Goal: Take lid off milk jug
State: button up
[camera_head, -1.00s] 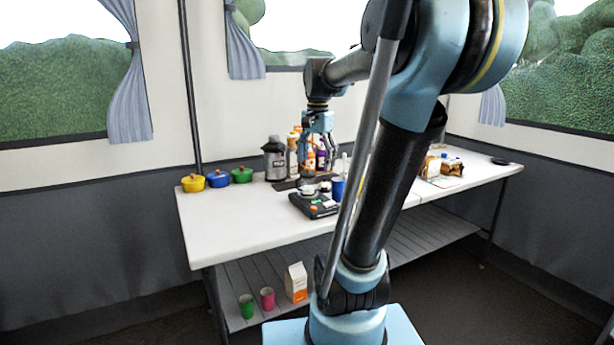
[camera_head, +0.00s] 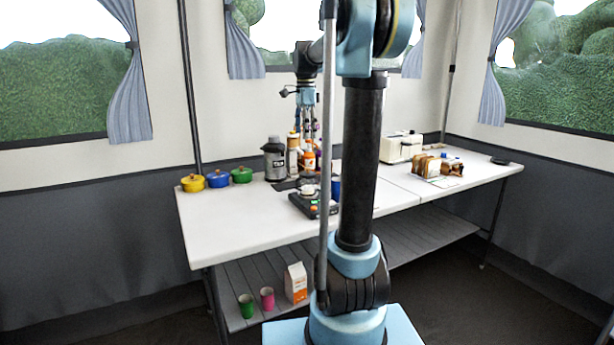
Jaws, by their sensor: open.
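The milk jug (camera_head: 275,163), a grey metal jug with a dark lid (camera_head: 274,140), stands upright on the white table near its back edge. The lid is on the jug. My gripper (camera_head: 308,132) hangs pointing down to the right of the jug, above and in front of the bottles there. It is open and apart from the jug. Whether anything is between its fingers is too small to tell.
Bottles (camera_head: 293,158) stand right of the jug, and a black appliance (camera_head: 312,205) is in front. Yellow (camera_head: 193,183), blue (camera_head: 218,179) and green (camera_head: 242,175) pots stand to the left. Bread (camera_head: 428,166) and a toaster (camera_head: 403,147) are to the right. The table's front left is clear.

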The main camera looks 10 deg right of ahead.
send_over(307, 168)
jog(key=f, duration=0.8)
jog(key=shift+w+a+f, duration=0.2)
jog(key=shift+w, duration=0.2)
jog(key=shift+s+d+f, duration=0.1)
jog(key=shift+d+f, duration=0.05)
jog(key=shift+f, duration=1.2)
jog(key=shift+s+d+f, duration=0.1)
jog(key=shift+f, duration=1.2)
jog(key=c, duration=1.2)
